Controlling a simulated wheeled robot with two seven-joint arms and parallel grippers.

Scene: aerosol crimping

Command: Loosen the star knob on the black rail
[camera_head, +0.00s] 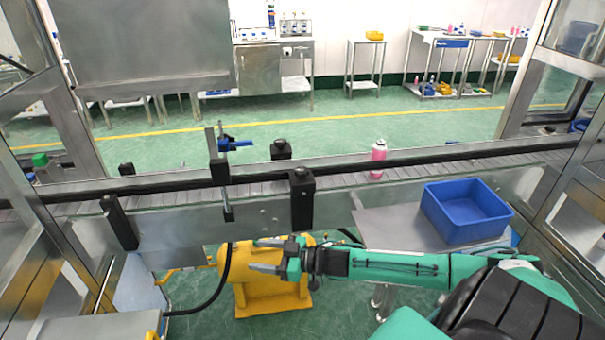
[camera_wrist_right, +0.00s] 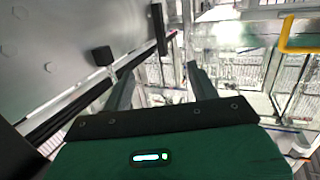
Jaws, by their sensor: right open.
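The black rail (camera_head: 345,166) runs along the conveyor across the head view, with black brackets on it. A dark knob-like piece (camera_head: 281,148) sits on the far bracket, and a near black bracket (camera_head: 302,200) hangs over the conveyor's front. I cannot make out a star shape on any knob. My right gripper (camera_head: 264,256) is open and empty, pointing left, below and in front of the near bracket and apart from it. In the right wrist view, the open fingers (camera_wrist_right: 160,85) show with a black block (camera_wrist_right: 102,56) beyond them to the left. My left gripper is out of view.
A pink bottle (camera_head: 378,160) stands on the conveyor. A blue bin (camera_head: 465,212) sits on a metal shelf at the right. A yellow machine (camera_head: 262,290) is below and behind my right gripper. A blue-handled clamp (camera_head: 235,145) stands on a dark post over the conveyor.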

